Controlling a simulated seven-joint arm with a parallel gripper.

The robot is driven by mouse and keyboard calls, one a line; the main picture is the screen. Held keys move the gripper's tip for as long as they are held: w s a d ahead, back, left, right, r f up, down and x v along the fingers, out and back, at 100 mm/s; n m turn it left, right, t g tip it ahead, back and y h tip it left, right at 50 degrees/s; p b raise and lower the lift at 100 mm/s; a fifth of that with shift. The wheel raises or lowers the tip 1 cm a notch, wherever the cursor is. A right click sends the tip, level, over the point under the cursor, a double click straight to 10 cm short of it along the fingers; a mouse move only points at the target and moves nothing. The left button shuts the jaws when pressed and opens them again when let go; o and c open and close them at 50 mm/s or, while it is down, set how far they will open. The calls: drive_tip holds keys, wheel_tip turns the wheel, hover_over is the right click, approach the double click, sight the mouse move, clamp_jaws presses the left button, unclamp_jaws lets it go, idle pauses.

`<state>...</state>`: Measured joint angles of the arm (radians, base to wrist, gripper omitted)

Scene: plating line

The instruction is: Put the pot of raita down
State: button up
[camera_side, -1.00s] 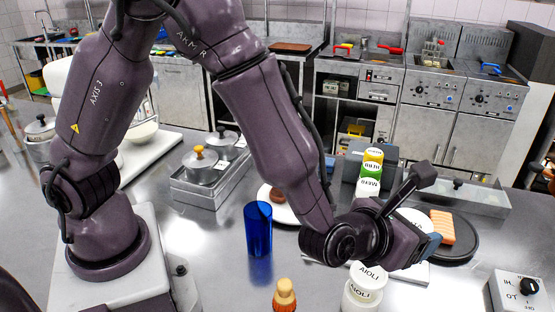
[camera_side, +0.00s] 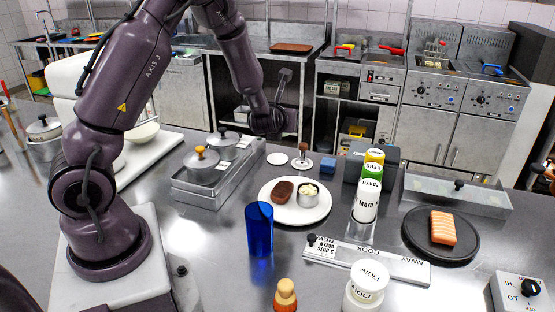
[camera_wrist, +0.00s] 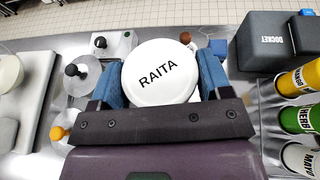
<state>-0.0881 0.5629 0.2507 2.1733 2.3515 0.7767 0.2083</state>
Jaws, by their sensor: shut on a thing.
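The pot of raita (camera_wrist: 160,72) has a white round lid marked RAITA and fills the middle of the wrist view. My gripper (camera_wrist: 162,80) is shut on it, with a blue finger pad on each side. In the side view my gripper (camera_side: 274,122) is over the back of the counter (camera_side: 215,235), behind the white plate.
A tray (camera_side: 205,198) with lidded steel pots is left of my gripper. A plate (camera_side: 285,211), sauce bottles (camera_side: 368,198), a blue cup (camera_side: 259,230) and an aioli pot (camera_side: 366,290) stand farther forward.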

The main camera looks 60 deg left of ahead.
drive_tip(key=s+a+n+g+y, duration=0.1)
drive_tip(key=s+a+n+g, duration=0.1)
drive_tip(key=s+a, duration=0.4)
drive_tip(key=w+a+f, duration=0.3)
drive_tip(key=w+f, duration=0.1)
drive_tip(key=w+a+f, duration=0.3)
drive_tip(key=w+f, duration=0.1)
drive_tip(key=f, duration=0.1)
drive_tip(key=w+a+f, duration=0.3)
drive_tip(key=w+f, duration=0.1)
drive_tip(key=f, duration=0.1)
drive_tip(key=shift+f, duration=0.15)
drive_tip(key=shift+w+a+f, duration=0.1)
drive_tip(key=shift+a+f, duration=0.05)
drive_tip(key=shift+f, duration=0.05)
drive_tip(key=shift+w+a+f, duration=0.1)
drive_tip(key=shift+w+f, duration=0.05)
drive_tip(key=shift+f, duration=1.45)
